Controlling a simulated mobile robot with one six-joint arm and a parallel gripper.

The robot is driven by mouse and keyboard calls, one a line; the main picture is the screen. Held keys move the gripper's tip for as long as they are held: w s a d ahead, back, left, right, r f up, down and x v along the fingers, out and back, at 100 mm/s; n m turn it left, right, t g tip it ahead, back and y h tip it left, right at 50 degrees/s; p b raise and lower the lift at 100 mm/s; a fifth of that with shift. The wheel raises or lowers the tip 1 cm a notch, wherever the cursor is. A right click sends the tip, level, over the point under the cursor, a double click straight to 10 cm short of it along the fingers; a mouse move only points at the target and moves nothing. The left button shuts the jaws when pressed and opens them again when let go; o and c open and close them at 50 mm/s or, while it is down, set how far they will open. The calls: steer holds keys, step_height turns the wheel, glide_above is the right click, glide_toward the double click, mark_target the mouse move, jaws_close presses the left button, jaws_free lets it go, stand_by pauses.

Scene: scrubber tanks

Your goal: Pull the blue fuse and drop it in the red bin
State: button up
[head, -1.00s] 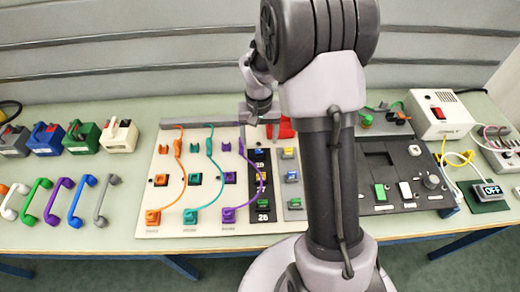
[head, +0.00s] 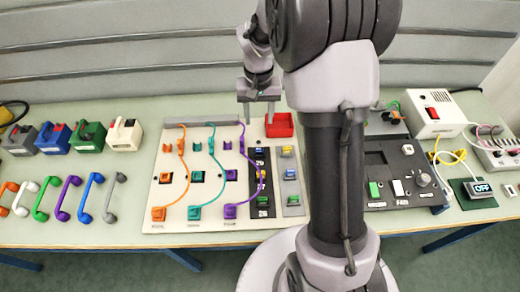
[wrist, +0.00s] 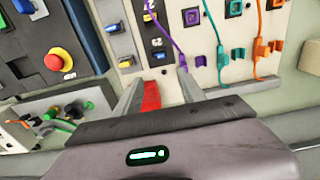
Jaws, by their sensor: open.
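A small blue block (head: 259,152) sits at the far end of a dark strip on the white panel. Another blue block (head: 291,173) sits in the middle of the grey strip beside it. I cannot tell from the picture which is the fuse. Both show in the wrist view, on the dark strip (wrist: 157,43) and on the grey strip (wrist: 114,28). The red bin (head: 279,126) stands at the panel's far edge, and its red wall (wrist: 151,95) shows between my fingers. My gripper (head: 259,119) is open, empty and pointing down, just left of the bin.
Orange, teal and purple cables (head: 209,165) run over the panel beside the strips. A dark console (head: 390,165) lies to the right. Coloured handles (head: 68,198) and boxes (head: 88,137) stand at the left. My arm hides part of the bench.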

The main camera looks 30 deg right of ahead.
steer(key=f+p, duration=0.2)
steer(key=p, duration=1.1)
glide_above(259, 149)
step_height(259, 149, down, 5)
steer(key=shift+f, duration=0.1)
steer(key=shift+f+b, duration=0.2)
steer(key=shift+b, duration=0.1)
steer(key=shift+f, duration=0.1)
step_height(259, 149, down, 9)
steer(key=b, duration=0.6)
steer(key=shift+b, duration=0.4)
steer(key=shift+r, duration=0.2)
steer(key=shift+b, duration=0.35)
